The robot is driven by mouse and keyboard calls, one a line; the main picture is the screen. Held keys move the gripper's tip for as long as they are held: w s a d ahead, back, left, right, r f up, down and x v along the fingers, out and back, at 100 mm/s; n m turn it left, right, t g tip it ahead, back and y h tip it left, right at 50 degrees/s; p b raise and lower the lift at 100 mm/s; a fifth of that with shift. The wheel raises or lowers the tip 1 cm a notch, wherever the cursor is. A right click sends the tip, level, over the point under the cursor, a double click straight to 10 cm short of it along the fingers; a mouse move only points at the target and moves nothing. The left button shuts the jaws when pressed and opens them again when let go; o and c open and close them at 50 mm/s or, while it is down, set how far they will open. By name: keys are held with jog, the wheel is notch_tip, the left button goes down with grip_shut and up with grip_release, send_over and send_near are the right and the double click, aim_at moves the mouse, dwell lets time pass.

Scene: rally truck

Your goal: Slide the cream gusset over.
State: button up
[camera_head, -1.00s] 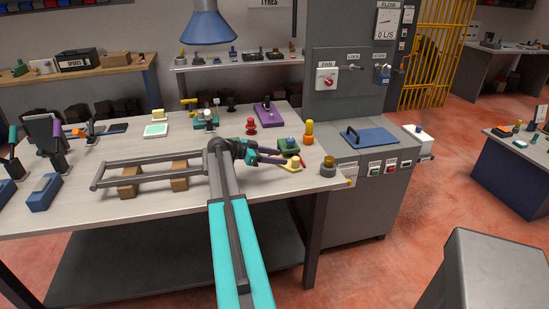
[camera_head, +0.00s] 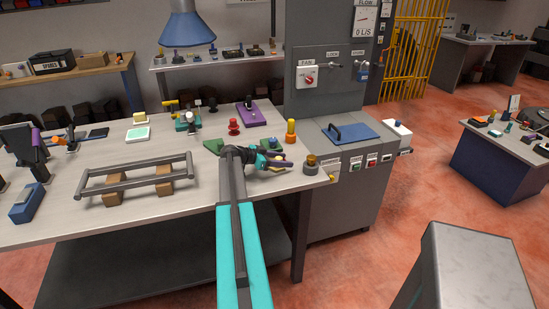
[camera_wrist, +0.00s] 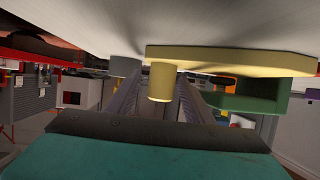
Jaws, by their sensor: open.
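The cream gusset (camera_head: 277,169) lies near the right end of the workbench (camera_head: 70,214), mostly hidden by my gripper in the head view. In the wrist view, where the bench top fills the upper part, the gusset (camera_wrist: 230,60) is a flat pale-yellow plate with a round knob (camera_wrist: 161,82). My gripper (camera_head: 287,160) is open and low over the bench at the gusset. In the wrist view its two dark fingers (camera_wrist: 160,100) reach away on either side of the knob. I cannot tell whether either finger touches it.
A green block (camera_wrist: 255,96) is close beside the gusset. An orange-topped post (camera_head: 291,132) and a grey round piece with a brown knob (camera_head: 311,165) stand near. A grey tubular frame (camera_head: 138,178) rests on wooden blocks at left. A grey cabinet (camera_head: 345,200) adjoins the bench's right end.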

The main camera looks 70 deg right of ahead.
jog(key=shift+x, duration=1.2)
grip_shut()
grip_release()
jog(key=b+v, duration=0.4)
jog(key=v, duration=0.9)
jog(key=shift+w+a+r, duration=0.15)
jog(key=shift+w+a, duration=0.1)
jog(key=shift+a, duration=0.05)
